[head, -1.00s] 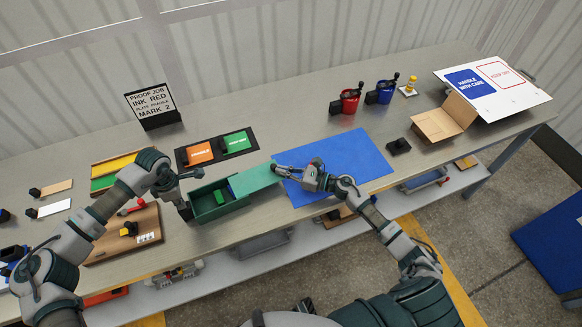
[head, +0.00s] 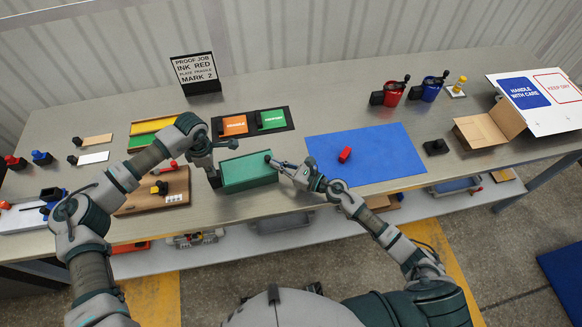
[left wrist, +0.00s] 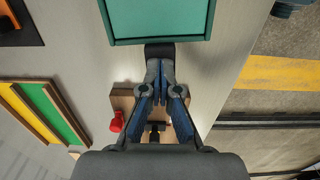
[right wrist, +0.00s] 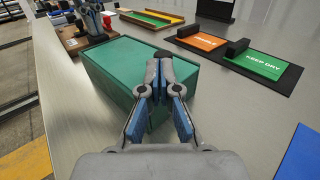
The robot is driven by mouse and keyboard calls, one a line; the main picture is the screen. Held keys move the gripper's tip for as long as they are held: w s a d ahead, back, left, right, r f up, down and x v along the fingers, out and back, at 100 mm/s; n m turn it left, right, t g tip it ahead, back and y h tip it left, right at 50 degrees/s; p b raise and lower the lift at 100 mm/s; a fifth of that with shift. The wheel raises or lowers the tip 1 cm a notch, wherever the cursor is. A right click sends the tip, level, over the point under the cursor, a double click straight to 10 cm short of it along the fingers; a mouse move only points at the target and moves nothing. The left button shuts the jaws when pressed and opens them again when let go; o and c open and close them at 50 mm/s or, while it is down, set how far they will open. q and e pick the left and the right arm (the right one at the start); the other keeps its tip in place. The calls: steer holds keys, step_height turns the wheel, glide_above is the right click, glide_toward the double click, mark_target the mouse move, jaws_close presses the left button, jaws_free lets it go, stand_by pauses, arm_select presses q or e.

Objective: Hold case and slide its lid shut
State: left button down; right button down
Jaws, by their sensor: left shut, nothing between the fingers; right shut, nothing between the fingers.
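The green case (head: 250,184) sits near the front edge of the bench, and its flat green lid (head: 247,165) covers the top. No gap into the case shows in the head view. My left gripper (head: 214,180) is shut and empty, pointing down at the case's left end; its fingertips also show beside the case end in the left wrist view (left wrist: 160,52). My right gripper (head: 270,158) is shut and empty at the case's right end. In the right wrist view its fingertips (right wrist: 160,60) overlap the case; whether they touch it I cannot tell.
A blue mat (head: 370,150) with a small red block (head: 344,155) lies to the right. Orange (head: 235,125) and green (head: 271,119) plates lie behind the case on a dark tray. A wooden board (head: 140,195) is at left. An open cardboard box (head: 480,130) stands at right.

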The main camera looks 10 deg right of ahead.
arm_select(q)
steer(key=shift+s+f, duration=0.15)
steer(key=shift+f, duration=0.2)
arm_select(e)
steer(key=v, duration=1.3)
steer(key=shift+s+d, duration=0.15)
steer(key=shift+d, duration=0.1)
arm_select(q)
steer(key=shift+r, duration=0.15)
